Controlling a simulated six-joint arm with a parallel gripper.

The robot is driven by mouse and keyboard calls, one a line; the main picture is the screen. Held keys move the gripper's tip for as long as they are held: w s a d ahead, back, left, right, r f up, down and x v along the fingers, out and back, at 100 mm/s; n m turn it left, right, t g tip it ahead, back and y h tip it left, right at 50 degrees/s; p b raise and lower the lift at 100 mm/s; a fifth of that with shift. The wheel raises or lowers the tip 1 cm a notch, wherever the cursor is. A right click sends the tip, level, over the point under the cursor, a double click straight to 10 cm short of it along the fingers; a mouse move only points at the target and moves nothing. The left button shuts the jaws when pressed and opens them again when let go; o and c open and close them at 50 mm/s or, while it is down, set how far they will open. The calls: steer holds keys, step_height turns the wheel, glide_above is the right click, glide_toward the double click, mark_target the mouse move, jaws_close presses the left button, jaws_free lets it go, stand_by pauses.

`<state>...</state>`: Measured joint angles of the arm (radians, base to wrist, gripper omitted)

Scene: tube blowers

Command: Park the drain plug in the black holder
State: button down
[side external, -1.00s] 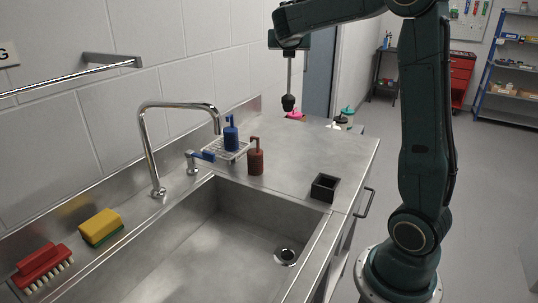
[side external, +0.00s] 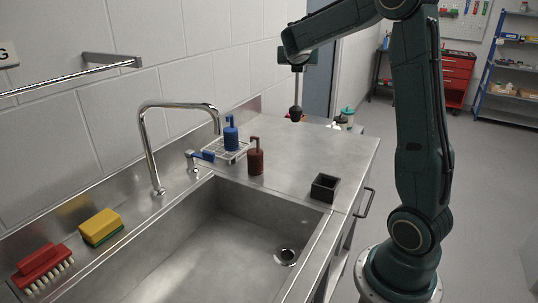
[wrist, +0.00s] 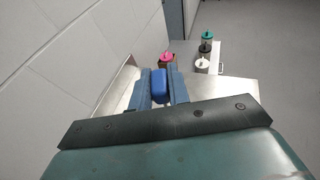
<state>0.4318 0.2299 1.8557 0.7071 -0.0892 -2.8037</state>
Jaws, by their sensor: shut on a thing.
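My gripper (side external: 298,66) is up above the back right of the steel counter. It is shut on the drain plug (side external: 295,113), which hangs down as a slim grey rod with a dark, rounded lower end. In the wrist view a blue block (wrist: 158,84) sits between the two fingers, and the plug's lower end is hidden there. The black holder (side external: 325,187) is a small open square box on the counter near its front right edge. It looks empty and is well apart from the plug.
The sink drain (side external: 286,257) is open. A blue pump bottle (side external: 231,136) on a wire rack, a brown pump bottle (side external: 256,158) and the faucet (side external: 148,150) stand left of the holder. A sponge (side external: 101,227) and brush (side external: 43,271) lie far left. The counter behind the holder is clear.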

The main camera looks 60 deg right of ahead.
mark_target(296, 103)
step_height(296, 103, down, 10)
steer(key=shift+r, duration=0.1)
steer(key=shift+f, duration=2.3)
steer(key=c, duration=1.3)
jaws_free()
steer(key=shift+c, duration=0.2)
steer(key=shift+r, duration=0.2)
steer(key=v, duration=1.2)
steer(key=shift+a, duration=0.1)
